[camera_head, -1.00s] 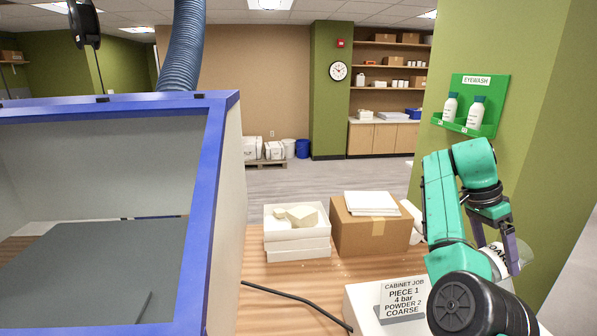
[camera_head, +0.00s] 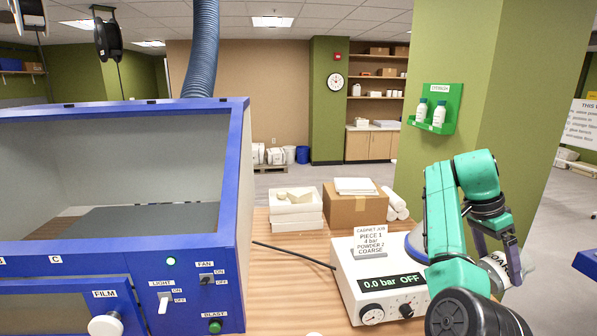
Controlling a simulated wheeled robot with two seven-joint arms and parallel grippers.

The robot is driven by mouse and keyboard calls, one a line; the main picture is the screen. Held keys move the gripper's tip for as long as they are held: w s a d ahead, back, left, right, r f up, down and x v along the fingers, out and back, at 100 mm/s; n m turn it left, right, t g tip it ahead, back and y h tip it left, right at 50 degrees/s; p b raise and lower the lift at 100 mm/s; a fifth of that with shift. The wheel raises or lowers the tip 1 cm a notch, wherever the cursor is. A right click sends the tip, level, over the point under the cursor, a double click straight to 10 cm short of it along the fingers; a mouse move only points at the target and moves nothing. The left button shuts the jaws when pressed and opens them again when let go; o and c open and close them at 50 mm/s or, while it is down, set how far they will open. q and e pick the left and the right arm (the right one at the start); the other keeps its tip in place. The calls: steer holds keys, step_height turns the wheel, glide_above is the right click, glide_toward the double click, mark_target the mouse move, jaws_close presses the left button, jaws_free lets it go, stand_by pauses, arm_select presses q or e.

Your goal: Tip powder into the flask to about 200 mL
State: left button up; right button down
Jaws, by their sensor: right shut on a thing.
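My right gripper (camera_head: 496,259) is at the right, shut on a pale jar (camera_head: 499,268). Part of a dark-lettered label shows on the jar, but my arm and the fingers hide much of it. I cannot see what is inside it or how far it is tilted. My left gripper is out of view. I cannot make out a flask or its volume marks. A pale rounded thing with a blue edge (camera_head: 414,246) stands behind my right arm, mostly hidden.
A white control box (camera_head: 350,280) reads 0.0 bar OFF. A job card (camera_head: 371,241) on it reads PIECE 1, 4 bar, POWDER 2 COARSE. A blue-framed cabinet (camera_head: 240,200) fills the left. White trays (camera_head: 296,220) and a cardboard box (camera_head: 356,211) stand behind.

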steer(key=a+f+n+t+b, duration=0.2)
steer(key=a+f+n+b, duration=0.15)
steer(key=f, duration=0.65)
steer(key=a+f+n+t+b, duration=0.1)
steer(key=a+f+n+b, duration=0.25)
steer(key=f, duration=0.75)
arm_select(q)
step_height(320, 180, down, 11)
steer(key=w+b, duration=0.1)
steer(key=b, duration=0.2)
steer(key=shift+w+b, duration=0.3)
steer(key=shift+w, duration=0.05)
arm_select(e)
steer(key=s+a+f+n+t+y, duration=0.1)
steer(key=s+a+f+n, duration=0.4)
steer(key=a, duration=0.4)
steer(key=s+a+f+n+t, duration=0.2)
steer(key=s+a+f+n, duration=0.3)
steer(key=a, duration=0.5)
step_height(320, 180, down, 2)
steer(key=shift+s+a+f+y, duration=0.2)
steer(key=shift+s+y, duration=0.2)
steer(key=shift+s, duration=0.25)
